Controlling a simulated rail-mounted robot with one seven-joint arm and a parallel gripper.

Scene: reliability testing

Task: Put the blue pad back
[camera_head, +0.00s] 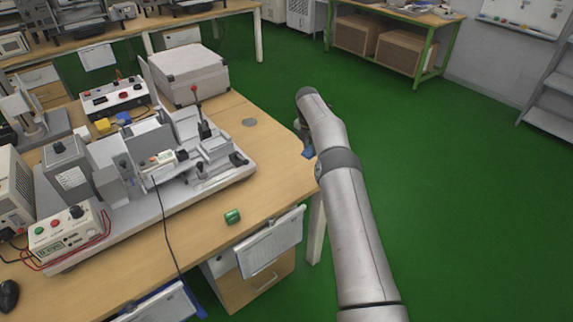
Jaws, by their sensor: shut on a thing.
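A blue pad (308,154) shows as a small blue patch at the lower end of my gripper (305,146). My gripper is shut on it, just beyond the right edge of the wooden table, over the green floor. My own arm link covers much of the gripper, so the fingers are hard to make out. Another small blue piece (123,117) lies on the table beside a yellow block (102,125), in front of a white control box (114,96).
A test rig (150,185) with a lever fills the left part of the wooden table (285,165). A green cylinder (232,216) lies near the front edge. A grey case (188,75) stands at the back. The table's right strip is mostly clear.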

